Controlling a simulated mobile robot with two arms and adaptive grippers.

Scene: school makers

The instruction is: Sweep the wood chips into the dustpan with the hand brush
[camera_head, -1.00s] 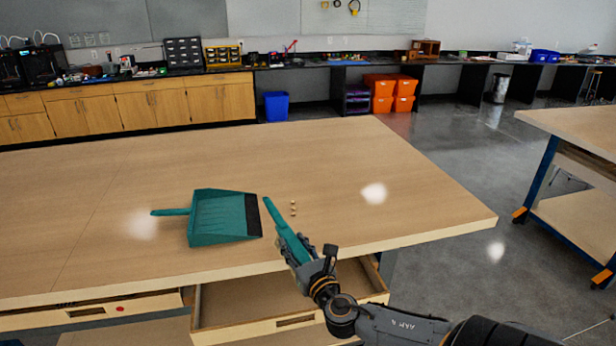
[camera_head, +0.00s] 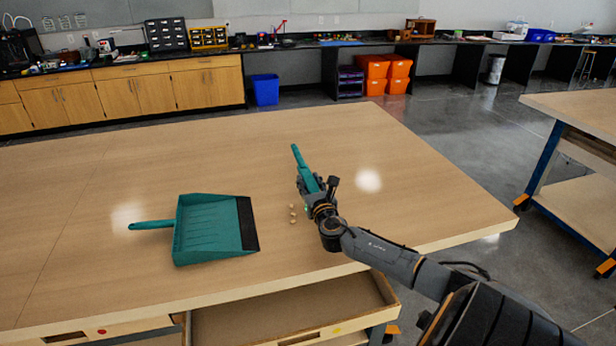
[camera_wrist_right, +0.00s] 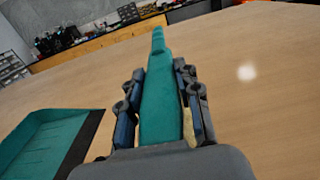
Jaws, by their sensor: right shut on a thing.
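A teal dustpan (camera_head: 212,228) with a dark front lip lies on the wooden table, its handle pointing left and its mouth facing right. Several small wood chips (camera_head: 292,213) lie in a short row on the table, right of the dustpan lip. My right gripper (camera_head: 313,186) is shut on the teal hand brush (camera_head: 302,164), just right of and beyond the chips. In the right wrist view the brush (camera_wrist_right: 160,95) stands between both fingers, with the dustpan (camera_wrist_right: 45,140) at lower left. Whether the brush touches the table is unclear. My left gripper is not in view.
The wooden table top (camera_head: 120,175) is otherwise clear. An open drawer (camera_head: 290,310) sticks out below its front edge. Another workbench (camera_head: 580,115) stands at right. Cabinets and a counter with equipment line the back wall.

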